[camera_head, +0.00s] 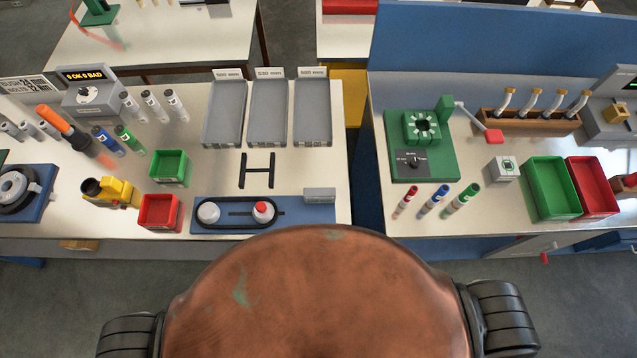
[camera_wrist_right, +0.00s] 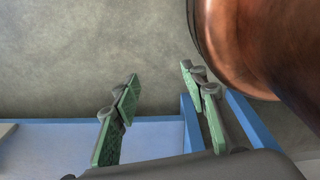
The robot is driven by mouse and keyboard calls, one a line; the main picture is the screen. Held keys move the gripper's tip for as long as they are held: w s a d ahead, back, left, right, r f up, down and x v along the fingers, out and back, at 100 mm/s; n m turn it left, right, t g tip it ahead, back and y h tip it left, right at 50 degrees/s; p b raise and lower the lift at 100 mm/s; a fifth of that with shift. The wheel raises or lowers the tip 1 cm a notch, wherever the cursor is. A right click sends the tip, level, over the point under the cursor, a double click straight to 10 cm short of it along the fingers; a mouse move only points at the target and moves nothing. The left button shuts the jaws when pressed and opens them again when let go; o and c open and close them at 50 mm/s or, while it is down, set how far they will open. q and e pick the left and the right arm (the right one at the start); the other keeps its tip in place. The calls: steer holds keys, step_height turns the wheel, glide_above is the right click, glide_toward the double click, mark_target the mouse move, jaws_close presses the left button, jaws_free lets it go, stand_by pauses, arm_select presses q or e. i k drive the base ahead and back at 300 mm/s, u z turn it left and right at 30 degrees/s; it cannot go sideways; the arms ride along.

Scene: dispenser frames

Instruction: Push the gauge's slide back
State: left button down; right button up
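The gauge is a blue base (camera_head: 288,222) at the front edge of the left table. A white round post (camera_head: 209,212) stands on its left. A red-topped post (camera_head: 263,210), which looks like the slide, sits along a dark slot to the right. A black oval band (camera_head: 240,200) runs around both posts. A grey block (camera_head: 320,195) is on the base's right end. My right gripper (camera_wrist_right: 160,78) is open and empty in the right wrist view, with floor behind its green-padded fingers, away from the gauge. My left gripper is in neither view.
Behind the gauge are a black H-shaped rack (camera_head: 257,172) and grey labelled trays (camera_head: 223,112). A red bin (camera_head: 160,212) and green bin (camera_head: 169,167) stand left of it. A gap separates this table from the right one, which holds a green fixture (camera_head: 422,150).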

mark_target(264, 212)
steer(key=z, duration=0.1)
steer(key=k, duration=1.35)
steer(key=z, duration=0.05)
